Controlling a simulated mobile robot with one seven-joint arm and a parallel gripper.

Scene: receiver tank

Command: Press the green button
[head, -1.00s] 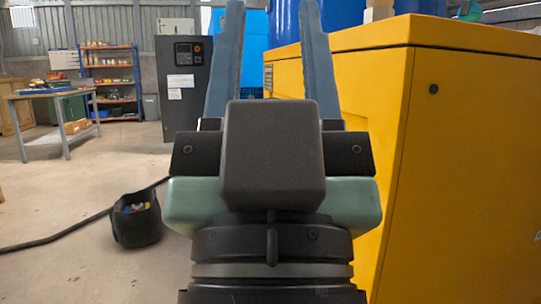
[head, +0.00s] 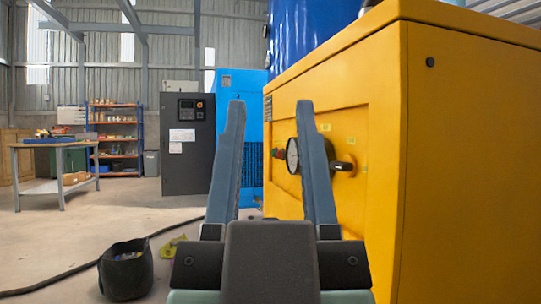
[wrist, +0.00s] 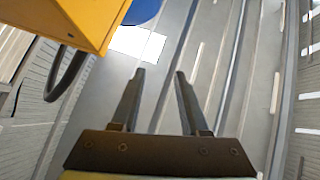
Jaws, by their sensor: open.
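The yellow cabinet (head: 470,150) stands on the right in the head view, and its corner (wrist: 80,22) shows at the upper left in the wrist view. On its left-facing side are a round gauge (head: 292,156), a black handle or knob (head: 343,166) and, left of the gauge, a small green and red spot, the green one (head: 275,153) looking like a button. The spot is too small to tell clearly. My gripper (head: 270,103) is open and empty, its fingers pointing up in front of the cabinet face. The wrist view also shows the gripper (wrist: 160,72) apart from everything.
A blue tank (head: 310,35) rises behind the cabinet. A blue cabinet (head: 240,90) and a dark grey cabinet (head: 187,160) stand further back. A black bucket (head: 126,270), a dark hose (head: 60,278) and a yellow item (head: 173,246) lie on the floor at left. A workbench (head: 60,165) stands far left.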

